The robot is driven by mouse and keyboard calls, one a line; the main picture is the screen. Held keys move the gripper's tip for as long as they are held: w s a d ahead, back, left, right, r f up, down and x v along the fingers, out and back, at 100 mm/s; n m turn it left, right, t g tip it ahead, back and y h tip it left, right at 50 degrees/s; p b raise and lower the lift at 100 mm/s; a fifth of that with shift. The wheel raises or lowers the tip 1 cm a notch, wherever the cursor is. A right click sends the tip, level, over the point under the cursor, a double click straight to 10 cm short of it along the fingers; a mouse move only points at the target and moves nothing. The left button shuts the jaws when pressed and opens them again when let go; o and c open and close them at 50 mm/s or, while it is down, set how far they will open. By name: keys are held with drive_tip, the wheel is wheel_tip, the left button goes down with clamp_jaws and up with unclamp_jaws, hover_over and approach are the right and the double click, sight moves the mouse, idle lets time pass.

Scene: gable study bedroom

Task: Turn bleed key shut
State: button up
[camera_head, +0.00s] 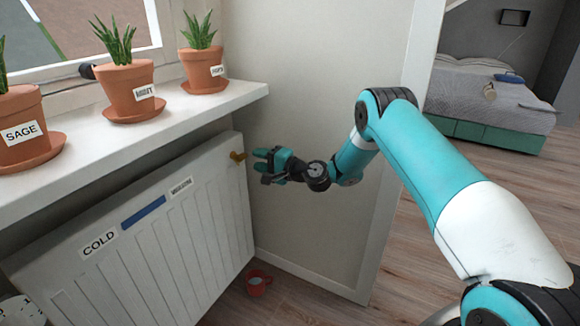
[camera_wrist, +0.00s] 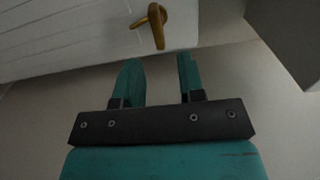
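The bleed key (camera_head: 237,156) is a small brass piece at the upper right end of the white radiator (camera_head: 215,200). In the wrist view the brass key (camera_wrist: 156,26) sits at the radiator's edge (camera_wrist: 80,30), its rounded handle hanging down just beyond the fingertips. My gripper (camera_head: 256,161) is close to the right of the key in the head view. In the wrist view my gripper (camera_wrist: 158,62) has its two teal fingers apart with nothing between them. The key lies ahead of the gap, and I see no contact.
A windowsill (camera_head: 180,125) with several potted plants overhangs the radiator; one pot (camera_head: 205,78) stands near its right end. A red mug (camera_head: 258,283) is on the floor below. A wall (camera_head: 310,90) stands behind my gripper. Open floor (camera_head: 450,220) and a bed (camera_head: 490,95) lie right.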

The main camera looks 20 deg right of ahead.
drive_tip(key=b+v, duration=0.8)
drive_tip(key=v, duration=0.4)
drive_tip(key=s+a+r+n+g+y, duration=0.1)
drive_tip(key=s+a+r+n+g, duration=0.15)
drive_tip(key=a, duration=0.25)
drive_tip(key=s+a+r+n+g+y, duration=0.1)
drive_tip(key=s+a+r+n+g, duration=0.1)
drive_tip(key=a+n+g, duration=0.3)
drive_tip(key=s+a+r+n+g+h, duration=0.3)
drive_tip(key=s+a+n, duration=0.45)
drive_tip(key=s, duration=0.65)
drive_tip(key=s+d+n+g+h, duration=0.1)
drive_tip(key=s+n+g+h, duration=0.3)
drive_tip(key=s, duration=1.4)
wheel_tip(320, 180, up, 38)
drive_tip(key=m+h+p, duration=0.1)
drive_tip(key=p, duration=3.5)
drive_tip(key=shift+f+p, duration=0.25)
drive_tip(key=shift+p, duration=0.15)
